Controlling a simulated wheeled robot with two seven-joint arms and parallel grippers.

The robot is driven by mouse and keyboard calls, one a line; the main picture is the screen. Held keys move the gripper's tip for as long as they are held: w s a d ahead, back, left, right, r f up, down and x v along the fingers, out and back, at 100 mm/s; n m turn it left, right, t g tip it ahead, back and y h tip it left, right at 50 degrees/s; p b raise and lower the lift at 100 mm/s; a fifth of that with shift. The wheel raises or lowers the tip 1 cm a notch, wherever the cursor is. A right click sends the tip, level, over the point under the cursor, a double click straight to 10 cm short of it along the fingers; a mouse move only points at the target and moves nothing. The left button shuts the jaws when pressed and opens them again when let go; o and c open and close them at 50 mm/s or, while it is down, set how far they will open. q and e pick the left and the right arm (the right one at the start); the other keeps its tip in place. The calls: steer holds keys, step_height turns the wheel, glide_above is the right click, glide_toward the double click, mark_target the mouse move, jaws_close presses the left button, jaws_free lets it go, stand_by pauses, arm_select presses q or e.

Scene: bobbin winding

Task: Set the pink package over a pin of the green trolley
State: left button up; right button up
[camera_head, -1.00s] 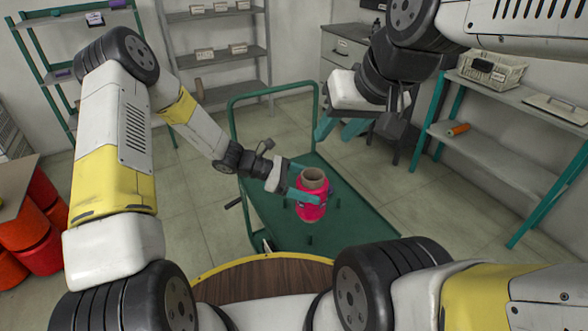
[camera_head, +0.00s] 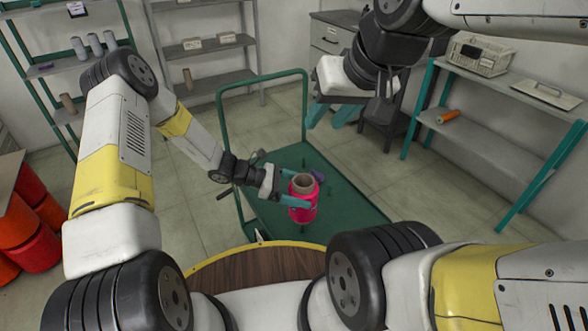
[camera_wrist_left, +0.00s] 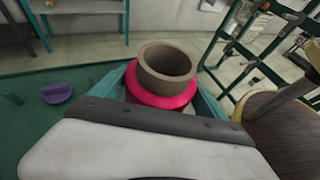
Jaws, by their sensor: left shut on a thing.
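The pink package (camera_head: 302,213), wound on a brown tube, stands upright at the green trolley (camera_head: 262,212). My left gripper (camera_head: 293,188) is shut on the package from its left side. In the left wrist view the open brown tube end (camera_wrist_left: 167,63) rises above the pink winding (camera_wrist_left: 162,97), between the teal fingers. The package's lower end is hidden there, and I cannot tell whether it touches the deck or surrounds a pin. Short green pins (camera_wrist_left: 13,98) stand on the deck. My right gripper (camera_head: 333,113) is open and empty above the trolley's far right side.
A purple piece (camera_head: 318,176) is on the trolley deck behind the package; it also shows in the left wrist view (camera_wrist_left: 57,92). The trolley's handle (camera_head: 262,82) rises at the back. A shelf (camera_head: 480,145) stands right, and orange-red drums (camera_head: 38,247) stand left. Floor between is clear.

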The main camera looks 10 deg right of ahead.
stand_by(0.3)
arm_select(q)
steer(key=shift+f, duration=2.95)
steer(key=shift+f, duration=1.2)
steer(key=o, duration=1.6)
steer(key=shift+c, duration=0.2)
steer(key=shift+a, duration=0.1)
